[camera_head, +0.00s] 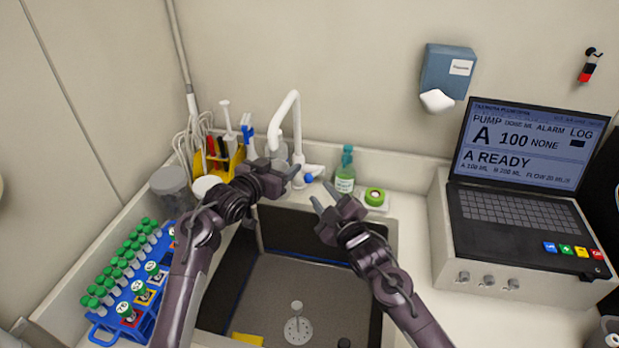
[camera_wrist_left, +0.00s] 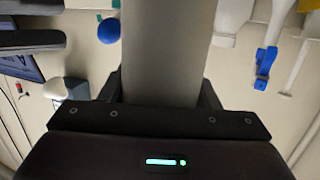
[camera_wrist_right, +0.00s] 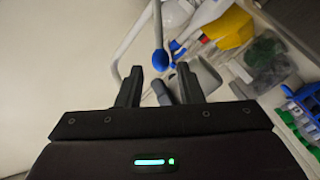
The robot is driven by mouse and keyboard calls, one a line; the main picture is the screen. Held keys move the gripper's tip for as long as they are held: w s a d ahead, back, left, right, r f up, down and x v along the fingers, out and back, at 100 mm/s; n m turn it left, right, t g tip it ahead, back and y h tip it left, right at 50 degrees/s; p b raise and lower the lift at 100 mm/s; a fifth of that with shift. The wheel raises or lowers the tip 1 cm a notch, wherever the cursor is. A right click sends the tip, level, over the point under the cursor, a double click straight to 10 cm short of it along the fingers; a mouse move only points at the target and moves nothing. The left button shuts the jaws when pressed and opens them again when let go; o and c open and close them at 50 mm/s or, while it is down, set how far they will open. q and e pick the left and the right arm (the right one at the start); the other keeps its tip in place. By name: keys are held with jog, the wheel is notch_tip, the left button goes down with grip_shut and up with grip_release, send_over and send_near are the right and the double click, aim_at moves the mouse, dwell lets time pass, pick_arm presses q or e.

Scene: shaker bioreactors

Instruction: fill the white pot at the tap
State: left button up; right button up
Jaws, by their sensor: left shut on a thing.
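The white tap (camera_head: 290,103) stands behind the sink and arches over its back edge; its blue knob (camera_head: 308,178) also shows in the left wrist view (camera_wrist_left: 109,31). My left gripper (camera_head: 290,172) is by the tap, shut on a broad pale grey thing (camera_wrist_left: 168,45) that fills the space between its fingers; I cannot tell what it is. A round white top (camera_head: 207,187), possibly the white pot's, shows at the sink's back left, partly behind my left arm. My right gripper (camera_head: 323,200) is open and empty over the sink's back right.
A blue rack (camera_head: 137,318) of green-capped tubes stands left of the sink basin (camera_head: 290,280). A yellow tool holder (camera_head: 218,160) is behind it.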

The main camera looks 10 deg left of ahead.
aim_at(309, 179)
jog(key=x, duration=0.8)
grip_shut()
jog(key=shift+s+f, duration=0.1)
